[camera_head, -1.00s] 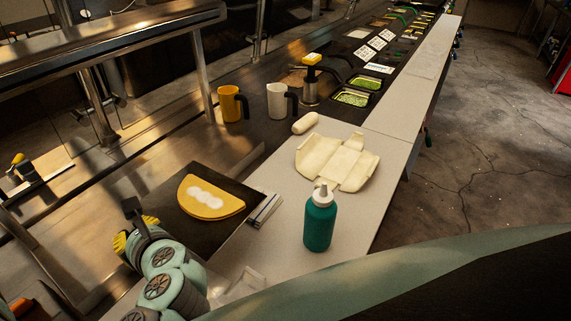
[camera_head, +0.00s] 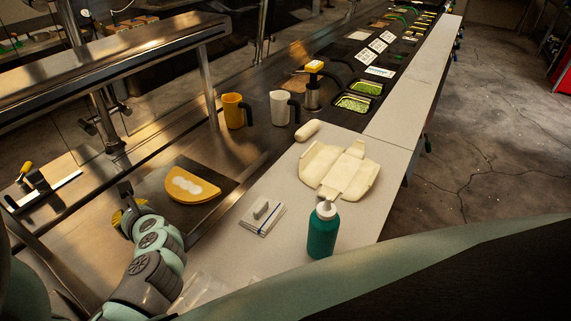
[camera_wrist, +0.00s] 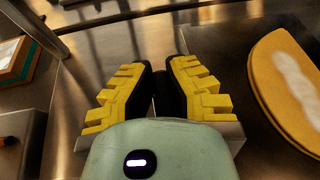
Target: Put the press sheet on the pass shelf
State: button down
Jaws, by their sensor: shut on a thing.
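My gripper (camera_head: 124,208) is at the lower left in the head view, its yellow fingers closed; they also fill the middle of the wrist view (camera_wrist: 160,90). A dark flat sheet (camera_head: 222,183), which I take as the press sheet, extends right from the fingers. A yellow half-round piece with white patches (camera_head: 193,186) lies on it and shows at the right of the wrist view (camera_wrist: 290,90). The long steel shelf (camera_head: 120,48) at upper left, apparently the pass shelf, is raised on posts beyond my gripper.
A teal bottle (camera_head: 322,232), a folded cloth with a grey block (camera_head: 262,217) and an unfolded cream wrap (camera_head: 340,170) are on the pale counter. A yellow mug (camera_head: 233,110) and white mug (camera_head: 280,107) stand behind. A steel post (camera_head: 208,90) is nearby.

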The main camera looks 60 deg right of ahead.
jog(key=w, duration=0.2)
jog(key=w+d, duration=0.1)
jog(key=w, duration=0.1)
jog(key=shift+f+p, duration=0.1)
jog(key=shift+p, duration=0.3)
jog(key=shift+f+b, duration=0.45)
jog(key=shift+f, duration=1.4)
jog(key=shift+d, duration=0.1)
jog(key=c, duration=1.1)
grip_release()
jog(key=shift+c, duration=0.2)
